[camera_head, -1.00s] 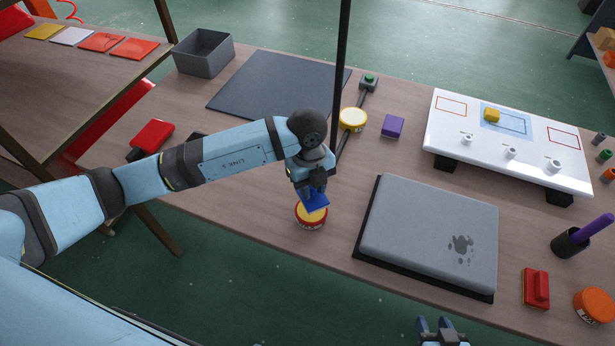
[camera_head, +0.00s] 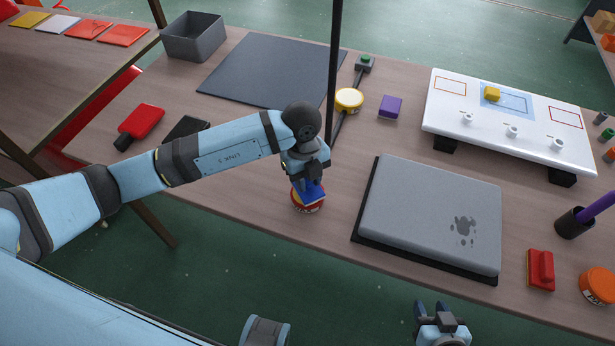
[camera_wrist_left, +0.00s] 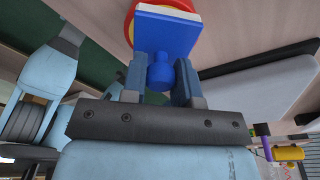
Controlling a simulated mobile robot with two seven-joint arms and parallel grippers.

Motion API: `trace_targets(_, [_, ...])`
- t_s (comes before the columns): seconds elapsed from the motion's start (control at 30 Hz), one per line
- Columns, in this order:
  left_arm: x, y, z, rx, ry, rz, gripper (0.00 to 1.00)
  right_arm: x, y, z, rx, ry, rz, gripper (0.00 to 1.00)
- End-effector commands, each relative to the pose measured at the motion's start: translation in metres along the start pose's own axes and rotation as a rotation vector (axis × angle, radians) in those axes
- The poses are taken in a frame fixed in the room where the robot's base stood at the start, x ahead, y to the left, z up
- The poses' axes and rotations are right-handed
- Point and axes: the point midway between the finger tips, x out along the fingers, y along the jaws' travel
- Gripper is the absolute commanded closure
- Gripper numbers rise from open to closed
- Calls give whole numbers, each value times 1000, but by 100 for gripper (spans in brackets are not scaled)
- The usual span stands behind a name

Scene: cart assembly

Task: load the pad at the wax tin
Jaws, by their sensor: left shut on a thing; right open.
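The blue pad (camera_head: 313,191) has a white layer along its edge and a round blue knob, seen in the left wrist view (camera_wrist_left: 160,74). My left gripper (camera_head: 310,172) is shut on that knob. The wax tin (camera_head: 306,206), red with a yellow top, stands near the table's front edge directly under the pad. The pad hides much of its top; in the left wrist view the tin's red and yellow rim (camera_wrist_left: 131,22) shows behind the pad. I cannot tell whether pad and tin touch. My right gripper (camera_head: 436,308) is open and empty in front of the table.
A grey slab (camera_head: 415,205) with a dark splotch lies right of the tin. A white board (camera_head: 480,140) is at the right, a grey bin (camera_head: 193,38) at the back left.

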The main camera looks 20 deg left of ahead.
Motion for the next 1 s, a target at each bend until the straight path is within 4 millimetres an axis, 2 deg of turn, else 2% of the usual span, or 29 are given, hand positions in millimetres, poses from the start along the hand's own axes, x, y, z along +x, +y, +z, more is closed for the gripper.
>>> trace_targets(1.0, [10,0,1,0,0,0,91,3,0,5,0,0,0,57])
